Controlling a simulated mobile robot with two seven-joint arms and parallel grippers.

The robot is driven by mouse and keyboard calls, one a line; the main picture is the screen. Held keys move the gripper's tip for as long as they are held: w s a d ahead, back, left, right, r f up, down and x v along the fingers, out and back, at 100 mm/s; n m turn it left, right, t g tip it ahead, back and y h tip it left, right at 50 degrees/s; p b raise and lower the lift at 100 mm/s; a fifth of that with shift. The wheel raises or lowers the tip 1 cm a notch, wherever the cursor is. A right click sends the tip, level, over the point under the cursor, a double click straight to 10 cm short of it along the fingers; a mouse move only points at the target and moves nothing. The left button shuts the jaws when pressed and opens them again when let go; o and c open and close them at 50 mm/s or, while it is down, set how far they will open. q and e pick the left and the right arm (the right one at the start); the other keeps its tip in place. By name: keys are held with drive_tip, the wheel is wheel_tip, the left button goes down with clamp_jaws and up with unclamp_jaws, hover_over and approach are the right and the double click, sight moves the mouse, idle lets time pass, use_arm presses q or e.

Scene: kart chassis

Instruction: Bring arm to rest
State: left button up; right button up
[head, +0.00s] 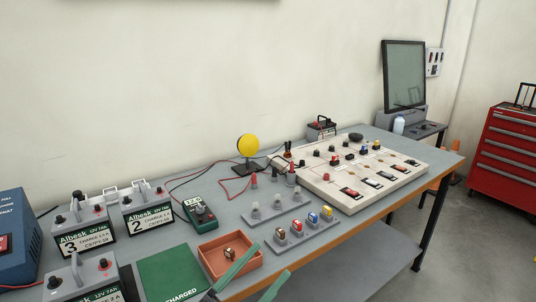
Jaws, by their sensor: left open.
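My left gripper (272,259) comes in at the bottom edge, with its two greenish fingers spread apart and nothing visible between them. One fingertip overlaps the right side of the orange-brown tray (208,253) in the picture; the other shows near the bench's front edge. I cannot tell how high the fingers are above the bench. A small brown part (229,254) lies in the tray. My right gripper is not in view.
The bench (335,232) holds batteries (84,239), a green mat (168,272), a meter (200,211), a rack of colored parts (302,231), a yellow disc on a stand (247,146) and a switch board (340,192). A red tool cabinet (508,150) stands at right beyond open floor.

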use_arm(q)
drive_tip(key=w+a+f+n+t+y+p, duration=0.1)
drive_tip(key=a+f+n+y, duration=0.2)
drive_tip(key=f+n+y, duration=0.25)
drive_tip(key=w+a+f+n+t+y, duration=0.1)
drive_tip(key=a+f+n+t+y, duration=0.1)
drive_tip(key=a+f+n+y, duration=0.3)
drive_tip(key=s+a+f+n+g+y+p, duration=0.1)
drive_tip(key=s+a+f+n+g+y, duration=0.1)
drive_tip(key=s+f, duration=0.5)
drive_tip(key=s+a+f+n+g+y, duration=0.2)
drive_tip(key=s+f, duration=0.6)
drive_tip(key=f, duration=0.8)
drive_tip(key=a+g+y, duration=0.2)
drive_tip(key=a+g, duration=0.1)
drive_tip(key=g, duration=0.1)
drive_tip(key=shift+s+a+f+p, duration=0.2)
drive_tip(key=shift+f+p, duration=0.05)
drive_tip(key=shift+p, duration=0.15)
drive_tip(key=shift+n, duration=0.25)
